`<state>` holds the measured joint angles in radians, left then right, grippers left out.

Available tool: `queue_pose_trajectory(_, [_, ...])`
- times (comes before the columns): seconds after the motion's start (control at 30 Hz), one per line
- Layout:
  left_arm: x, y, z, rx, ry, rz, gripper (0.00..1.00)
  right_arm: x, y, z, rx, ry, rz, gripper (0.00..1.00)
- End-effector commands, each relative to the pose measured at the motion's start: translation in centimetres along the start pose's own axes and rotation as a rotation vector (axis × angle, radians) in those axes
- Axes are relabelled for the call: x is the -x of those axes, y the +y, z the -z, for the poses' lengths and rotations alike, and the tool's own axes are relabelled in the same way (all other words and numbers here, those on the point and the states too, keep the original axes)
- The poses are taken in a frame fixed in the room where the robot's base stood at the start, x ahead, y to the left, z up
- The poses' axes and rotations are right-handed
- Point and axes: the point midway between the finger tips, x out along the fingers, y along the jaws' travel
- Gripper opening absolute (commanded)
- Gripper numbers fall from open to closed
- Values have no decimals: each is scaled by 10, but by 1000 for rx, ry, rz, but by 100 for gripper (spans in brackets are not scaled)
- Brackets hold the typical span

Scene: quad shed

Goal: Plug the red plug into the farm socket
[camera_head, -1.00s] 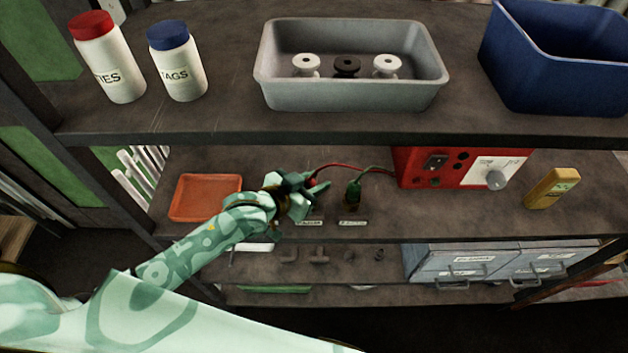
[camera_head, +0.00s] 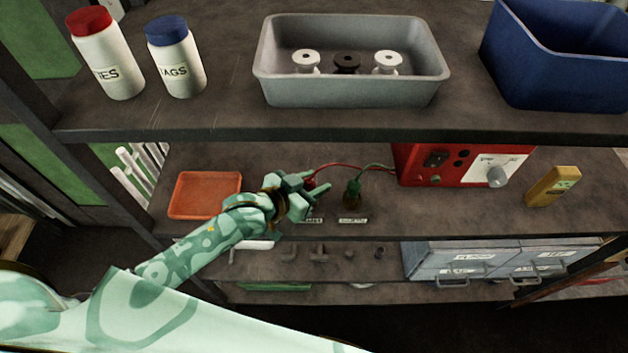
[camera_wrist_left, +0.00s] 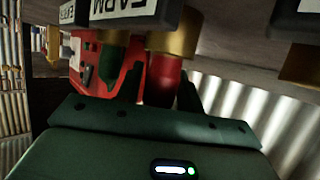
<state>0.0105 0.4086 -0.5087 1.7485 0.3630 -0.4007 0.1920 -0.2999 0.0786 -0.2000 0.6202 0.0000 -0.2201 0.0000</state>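The red plug (camera_head: 310,184) stands upright on the middle shelf, between the fingers of my left gripper (camera_head: 312,187). In the left wrist view the red plug (camera_wrist_left: 164,82) has a dark finger close on either side and meets a brass socket (camera_wrist_left: 173,38) behind a label reading FARM (camera_wrist_left: 122,8), which appears upside down. How deep the plug sits is hidden. My left gripper looks shut on the plug. A green plug (camera_head: 352,190) stands in a brass socket just to the right. My right gripper is out of view.
Red and green cables run to a red box (camera_head: 412,165) at the right. An orange tray (camera_head: 204,212) lies left of my gripper, and a yellow device (camera_head: 552,187) at far right. The upper shelf's edge (camera_head: 330,137) passes above; a grey tub (camera_head: 350,96) stands on it.

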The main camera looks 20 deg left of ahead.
Motion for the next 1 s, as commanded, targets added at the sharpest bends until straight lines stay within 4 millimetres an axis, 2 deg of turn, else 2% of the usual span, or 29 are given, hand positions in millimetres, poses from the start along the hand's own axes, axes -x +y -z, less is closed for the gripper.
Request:
queue_pose_trajectory(0.2, [23,0,4,-2,-1,1,37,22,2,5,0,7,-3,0])
queue_pose_trajectory(1.0, [99,0,3,-1,-1,0,37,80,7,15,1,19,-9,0])
